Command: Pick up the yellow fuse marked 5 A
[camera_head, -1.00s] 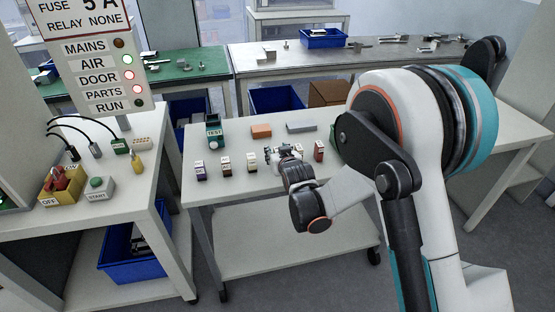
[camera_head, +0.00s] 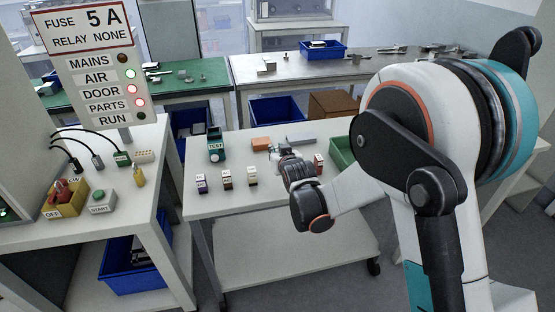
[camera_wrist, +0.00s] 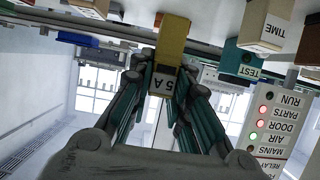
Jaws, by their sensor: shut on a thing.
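The yellow fuse (camera_wrist: 173,42) marked 5 A is between the fingers of my gripper (camera_wrist: 167,82) in the wrist view, which looks upside down. My gripper is shut on it, and the 5 A label faces the camera. In the head view my gripper (camera_head: 284,153) is over the middle of the white table, and the fuse in it cannot be made out. The sign (camera_head: 85,28) at the upper left reads FUSE 5 A, RELAY NONE. I cannot tell exactly how far the fuse is above the table.
Small labelled blocks stand on the table (camera_head: 215,205): a purple one (camera_head: 201,183), a brown one (camera_head: 227,179), a pale one (camera_head: 252,176) and a red one (camera_head: 319,164). A TEST device (camera_head: 216,145), an orange block (camera_head: 261,144) and a green bin (camera_head: 342,152) are behind.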

